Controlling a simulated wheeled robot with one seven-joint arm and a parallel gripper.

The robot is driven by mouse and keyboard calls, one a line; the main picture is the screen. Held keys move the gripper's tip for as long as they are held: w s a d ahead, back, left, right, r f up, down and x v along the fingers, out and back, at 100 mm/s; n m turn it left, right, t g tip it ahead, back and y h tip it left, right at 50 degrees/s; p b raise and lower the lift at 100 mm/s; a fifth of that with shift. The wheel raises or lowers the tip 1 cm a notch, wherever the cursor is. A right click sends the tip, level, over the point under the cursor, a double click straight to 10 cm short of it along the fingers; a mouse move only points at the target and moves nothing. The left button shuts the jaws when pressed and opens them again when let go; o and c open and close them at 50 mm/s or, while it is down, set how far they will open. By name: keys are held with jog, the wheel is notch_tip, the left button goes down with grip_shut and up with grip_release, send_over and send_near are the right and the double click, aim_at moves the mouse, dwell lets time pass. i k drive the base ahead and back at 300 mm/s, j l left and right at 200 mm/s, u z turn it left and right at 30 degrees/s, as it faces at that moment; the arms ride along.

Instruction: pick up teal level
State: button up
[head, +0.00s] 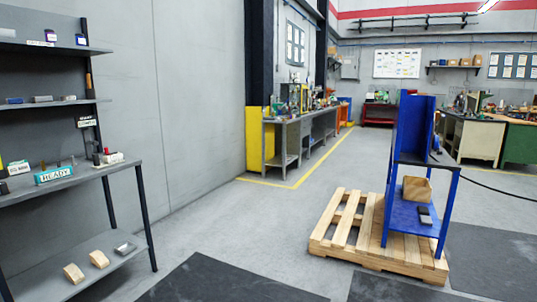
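My gripper is not in view. A teal block with a pale face reading "READY" (54,175) sits near the front edge of the grey shelf unit's worktop (75,186) at the left. It is the only clearly teal thing I can make out, and I cannot tell whether it is the teal level. Small blue and grey items (41,99) lie on the shelf above, too small to tell.
Wooden blocks (74,273) lie on the unit's lower shelf. Dark mats (225,280) lie in front.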

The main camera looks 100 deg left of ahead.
aim_at(41, 179)
jog(key=u, duration=4.25)
